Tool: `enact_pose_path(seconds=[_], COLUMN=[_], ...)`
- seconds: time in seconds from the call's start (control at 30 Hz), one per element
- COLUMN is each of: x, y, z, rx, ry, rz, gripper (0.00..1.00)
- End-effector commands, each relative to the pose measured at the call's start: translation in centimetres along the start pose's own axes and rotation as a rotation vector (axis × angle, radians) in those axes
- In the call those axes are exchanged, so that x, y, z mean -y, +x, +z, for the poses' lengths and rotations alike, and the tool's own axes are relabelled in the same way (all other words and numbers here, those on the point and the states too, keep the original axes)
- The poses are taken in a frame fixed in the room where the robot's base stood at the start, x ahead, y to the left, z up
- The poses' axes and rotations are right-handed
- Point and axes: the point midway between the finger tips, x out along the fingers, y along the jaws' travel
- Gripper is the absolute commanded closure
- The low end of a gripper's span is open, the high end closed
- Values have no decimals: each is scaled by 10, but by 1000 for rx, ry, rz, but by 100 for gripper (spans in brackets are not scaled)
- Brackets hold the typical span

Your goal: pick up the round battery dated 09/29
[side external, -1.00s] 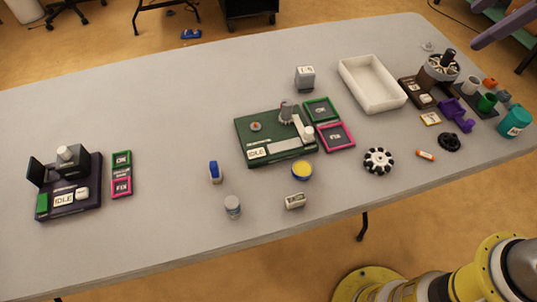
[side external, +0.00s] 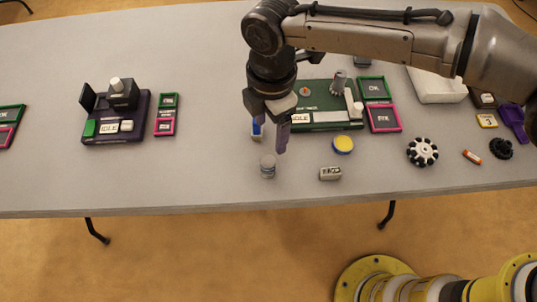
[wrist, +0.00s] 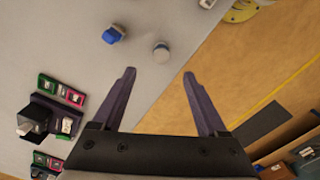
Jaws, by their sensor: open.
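A small grey round can-shaped piece (side external: 267,168) stands upright near the front of the table; it also shows in the wrist view (wrist: 161,52). A pale block with dark print (side external: 330,174) lies to its right. No date is readable on either, so I cannot tell which is the battery dated 09/29. A blue and white piece (side external: 256,130) is partly hidden behind my gripper and shows in the wrist view (wrist: 113,34). My gripper (side external: 267,140) is open and empty above the table, just behind and above the grey piece. Both fingers show in the wrist view (wrist: 159,74).
A green board (side external: 325,126) marked IDLE stands behind, partly covered by my arm. A yellow-topped round piece (side external: 343,144) and a black-and-white wheel (side external: 422,151) lie to the right. A dark station (side external: 117,125) stands left. The table between it and my gripper is clear.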

Motion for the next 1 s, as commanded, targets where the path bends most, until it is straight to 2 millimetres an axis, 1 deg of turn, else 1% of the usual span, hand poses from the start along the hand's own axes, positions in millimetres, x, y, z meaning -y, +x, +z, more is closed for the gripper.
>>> enact_pose_path(seconds=[0.03, 0.1, 0.17, 0.4, 0.5, 0.6, 0.77, 1.0], x=[5, 7, 8, 8, 8, 7, 7, 3], y=[6, 10, 17, 61, 76, 86, 95, 128], z=[-8, -12, -12, -11, -11, -10, -10, -8], rx=[4, 5, 5, 6, 5, 4, 4, 5], ry=[-16, -23, -24, -22, -22, -21, -21, -21], rz=[-8, -9, -10, -12, -10, -8, -8, -9], gripper=[24, 24, 24, 24, 24, 24, 24, 24])
